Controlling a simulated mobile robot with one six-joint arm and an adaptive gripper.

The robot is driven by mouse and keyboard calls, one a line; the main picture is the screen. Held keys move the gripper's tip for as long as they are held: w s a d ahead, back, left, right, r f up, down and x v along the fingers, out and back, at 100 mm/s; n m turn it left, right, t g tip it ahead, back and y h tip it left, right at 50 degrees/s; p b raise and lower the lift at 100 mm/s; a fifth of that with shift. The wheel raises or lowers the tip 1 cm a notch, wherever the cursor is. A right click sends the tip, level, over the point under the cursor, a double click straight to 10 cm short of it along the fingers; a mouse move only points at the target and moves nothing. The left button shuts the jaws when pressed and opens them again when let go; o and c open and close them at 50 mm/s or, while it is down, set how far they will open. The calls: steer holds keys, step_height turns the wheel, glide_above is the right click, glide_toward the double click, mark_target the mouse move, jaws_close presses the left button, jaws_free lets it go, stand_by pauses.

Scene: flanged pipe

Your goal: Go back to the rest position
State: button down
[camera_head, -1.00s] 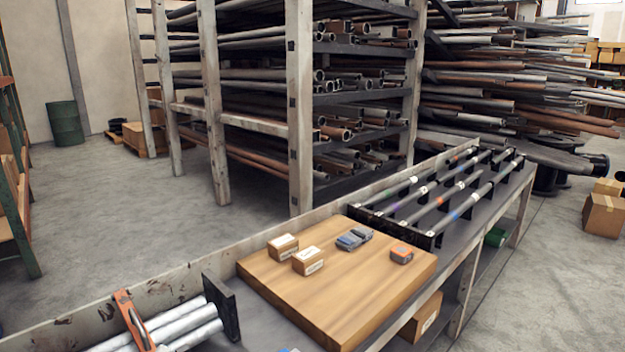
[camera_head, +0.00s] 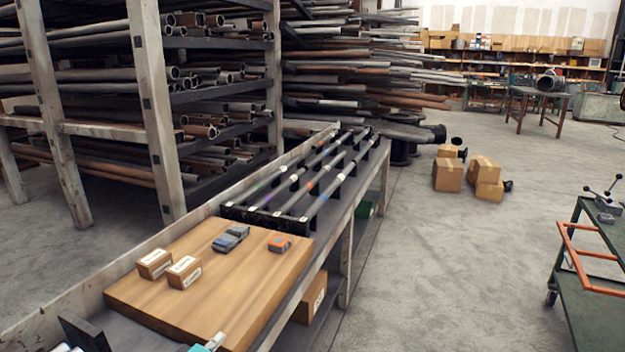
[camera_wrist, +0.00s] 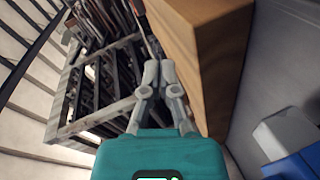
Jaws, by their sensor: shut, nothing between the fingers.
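My gripper (camera_wrist: 158,70) is shut and empty in the wrist view, its two grey fingers together in front of the teal body. A brown box-like surface (camera_wrist: 200,50) stands close on their right; I cannot tell whether they touch it. In the head view a small teal and pale part of my gripper (camera_head: 212,343) shows at the bottom edge, by the near edge of the wooden board (camera_head: 165,312). The rest of my arm is hidden there.
The bench carries two small boxes (camera_head: 184,272), a grey-blue tool (camera_head: 231,238), an orange item (camera_head: 279,243) and a black rack of pipes (camera_head: 290,218). A tall pipe shelf (camera_head: 160,120) stands behind. A green cart (camera_head: 595,290) stands right; the floor (camera_head: 450,270) between is clear.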

steer(key=w+d+f+m+g+h, duration=0.1)
steer(key=w+d+f+m+g, duration=0.2)
steer(key=d, duration=0.6)
steer(key=w+d+f+m+g+h, duration=0.1)
steer(key=w+d+f+g, duration=0.2)
steer(key=d+f, duration=0.35)
steer(key=s+d+f+m+g+y+b, duration=0.1)
steer(key=s+d+f+m+g+y, duration=0.2)
steer(key=d, duration=0.8)
steer(key=d+f+m+g+y+b, duration=0.25)
steer(key=d+f+m+g, duration=0.2)
steer(key=d, duration=0.75)
step_height(320, 180, up, 24)
steer(key=p, duration=2.4)
steer(key=shift+a+r+g+y+p, duration=0.25)
steer(key=shift+g+y+p, duration=0.1)
steer(key=shift+g, duration=0.1)
steer(key=shift+s+a, duration=0.1)
